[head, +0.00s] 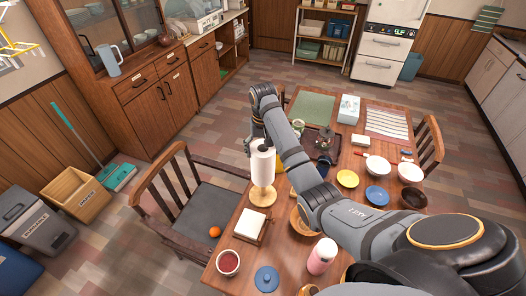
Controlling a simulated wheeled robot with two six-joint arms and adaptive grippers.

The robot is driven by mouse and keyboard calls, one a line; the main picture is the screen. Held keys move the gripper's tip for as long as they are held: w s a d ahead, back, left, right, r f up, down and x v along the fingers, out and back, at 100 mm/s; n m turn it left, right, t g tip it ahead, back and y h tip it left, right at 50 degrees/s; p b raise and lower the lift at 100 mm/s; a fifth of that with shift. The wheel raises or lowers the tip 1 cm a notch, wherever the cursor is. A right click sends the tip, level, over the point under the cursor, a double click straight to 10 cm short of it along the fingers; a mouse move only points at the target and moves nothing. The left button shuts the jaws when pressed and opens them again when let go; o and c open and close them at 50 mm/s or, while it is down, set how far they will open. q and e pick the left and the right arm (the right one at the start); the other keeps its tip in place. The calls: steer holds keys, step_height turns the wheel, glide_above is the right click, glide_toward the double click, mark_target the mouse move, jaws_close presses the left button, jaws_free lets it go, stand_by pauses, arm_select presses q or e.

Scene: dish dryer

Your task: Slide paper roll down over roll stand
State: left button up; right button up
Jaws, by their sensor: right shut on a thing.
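The white paper roll (262,166) is upright near the left edge of the dining table. The light wooden roll stand (262,196) has its round base on the table directly below the roll. The roll lines up with the stand from this angle, and its lower end is close above the base; I cannot tell how far around the post it is. My right gripper (256,145) is shut on the upper part of the roll, and its fingers partly hide the roll's top. My left gripper is not in view.
A napkin holder (250,224), a red-filled bowl (228,262), a blue lid (267,279) and a pink bottle (321,256) stand nearer on the table. A chair (205,205) with an orange (215,232) is at the left. Bowls and dishes crowd the right side.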

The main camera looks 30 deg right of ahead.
steer(key=shift+f, duration=0.4)
step_height(320, 180, down, 2)
steer(key=shift+f, duration=0.1)
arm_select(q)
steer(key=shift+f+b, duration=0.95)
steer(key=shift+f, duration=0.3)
arm_select(e)
steer(key=shift+f, duration=3.95)
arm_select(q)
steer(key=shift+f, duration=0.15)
arm_select(e)
steer(key=shift+f, duration=0.55)
steer(key=o, duration=1.4)
steer(key=shift+o, duration=0.2)
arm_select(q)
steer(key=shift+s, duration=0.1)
arm_select(e)
step_height(320, 180, up, 8)
steer(key=shift+f, duration=0.25)
